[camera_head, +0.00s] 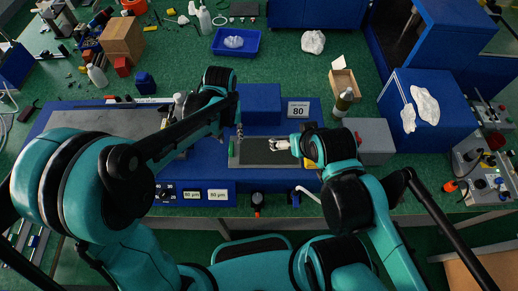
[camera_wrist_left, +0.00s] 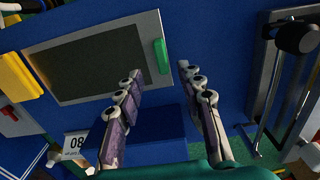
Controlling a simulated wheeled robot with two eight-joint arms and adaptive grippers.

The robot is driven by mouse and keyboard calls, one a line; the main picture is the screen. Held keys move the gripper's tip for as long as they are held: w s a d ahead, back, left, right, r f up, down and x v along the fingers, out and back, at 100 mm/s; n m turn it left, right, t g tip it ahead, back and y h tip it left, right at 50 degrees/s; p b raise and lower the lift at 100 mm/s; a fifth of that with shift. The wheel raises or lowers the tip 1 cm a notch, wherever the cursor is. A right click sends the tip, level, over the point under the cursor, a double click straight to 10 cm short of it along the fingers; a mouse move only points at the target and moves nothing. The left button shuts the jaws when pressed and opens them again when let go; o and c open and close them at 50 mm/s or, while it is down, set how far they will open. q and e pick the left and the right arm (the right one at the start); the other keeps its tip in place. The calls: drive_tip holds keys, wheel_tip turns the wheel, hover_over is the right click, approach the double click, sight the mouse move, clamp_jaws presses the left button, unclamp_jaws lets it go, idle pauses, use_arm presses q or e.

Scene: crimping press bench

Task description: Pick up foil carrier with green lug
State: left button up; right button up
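The foil carrier (camera_head: 262,152) is a dark flat plate in a grey frame, lying on the blue press bench. It also shows in the left wrist view (camera_wrist_left: 85,62), with a green lug (camera_wrist_left: 160,55) on one short end. In the head view that end is at the left. My left gripper (camera_wrist_left: 160,76) is open and empty, its fingers apart on either side of the lug's line, with the lug just beyond the tips. In the head view my left gripper (camera_head: 240,134) is over the carrier's left end. My right gripper (camera_head: 278,145) is at the right end; its finger state is unclear.
A blue block (camera_head: 261,102) and a sign reading 80 (camera_head: 298,109) stand behind the carrier. A grey plate (camera_head: 100,119) lies to the left. Green floor or bench shows behind.

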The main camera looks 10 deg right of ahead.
sight(231, 147)
use_arm(q)
drive_tip(key=f, duration=0.2)
drive_tip(key=f+b, duration=0.1)
drive_tip(key=f, duration=0.2)
drive_tip(key=shift+s+a+f, duration=0.15)
drive_tip(key=shift+a+f, duration=0.05)
drive_tip(key=shift+f, duration=0.15)
drive_tip(key=shift+c, duration=0.3)
clamp_jaws()
